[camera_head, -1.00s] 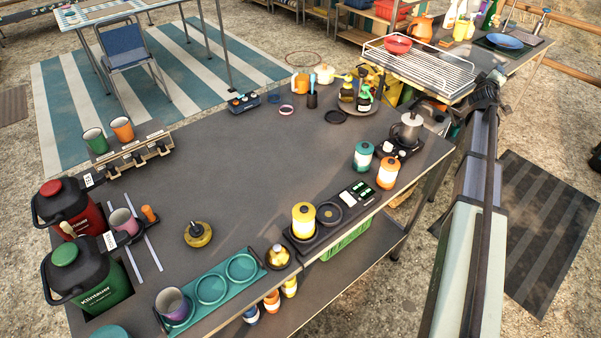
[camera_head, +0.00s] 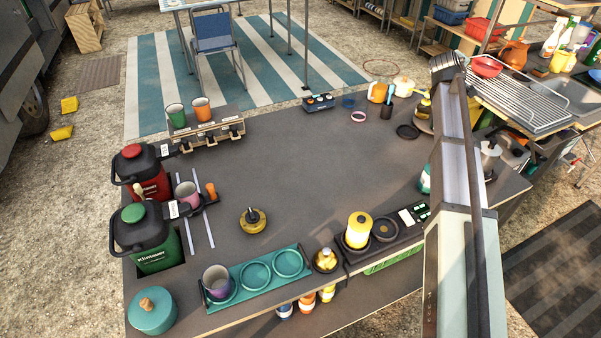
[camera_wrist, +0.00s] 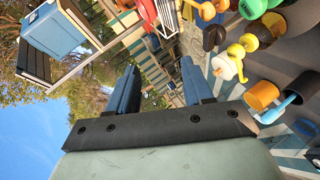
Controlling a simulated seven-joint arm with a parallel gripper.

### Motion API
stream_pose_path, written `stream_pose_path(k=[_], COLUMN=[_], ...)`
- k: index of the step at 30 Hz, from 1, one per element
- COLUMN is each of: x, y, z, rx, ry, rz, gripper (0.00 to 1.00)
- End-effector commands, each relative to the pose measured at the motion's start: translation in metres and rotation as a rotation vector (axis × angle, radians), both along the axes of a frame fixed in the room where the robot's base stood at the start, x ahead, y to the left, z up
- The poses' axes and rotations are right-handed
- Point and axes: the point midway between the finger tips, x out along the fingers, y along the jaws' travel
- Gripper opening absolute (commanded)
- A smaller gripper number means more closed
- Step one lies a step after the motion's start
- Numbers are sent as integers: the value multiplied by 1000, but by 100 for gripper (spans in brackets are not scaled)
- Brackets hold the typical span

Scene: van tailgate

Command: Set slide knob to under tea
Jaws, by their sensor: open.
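A dark slide carriage (camera_head: 200,205) with an upright orange slide knob (camera_head: 211,190) sits across two pale rails (camera_head: 206,228) at the table's left side. A pinkish-purple cup (camera_head: 187,194) stands on it. A red jug (camera_head: 140,170) and a green jug (camera_head: 150,238) stand left of the rails. Each has a small white label by its spout, the upper label (camera_head: 166,152) and the lower label (camera_head: 175,210); I cannot read which says tea. The carriage is nearer the lower label. My gripper (camera_wrist: 157,88) is open and empty in the wrist view, tilted and far from the knob.
A brass-coloured round knob (camera_head: 253,220) stands right of the rails. A teal tray (camera_head: 256,272) with a purple mug (camera_head: 216,280) lies along the front edge. A rack with cups (camera_head: 208,133) stands behind. The table's middle (camera_head: 310,170) is clear.

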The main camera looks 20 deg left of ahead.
Motion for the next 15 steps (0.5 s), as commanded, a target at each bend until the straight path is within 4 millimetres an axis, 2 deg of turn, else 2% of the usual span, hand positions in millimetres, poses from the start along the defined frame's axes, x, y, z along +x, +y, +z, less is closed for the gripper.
stream_pose_path(k=[1,3,8,15], x=[-7,-19,-52,-120], y=[32,69,152,272], z=[-4,-11,-26,-47], rx=[10,22,43,49], ry=[34,85,207,400], rz=[24,50,120,246], gripper=[51,51,51,51])
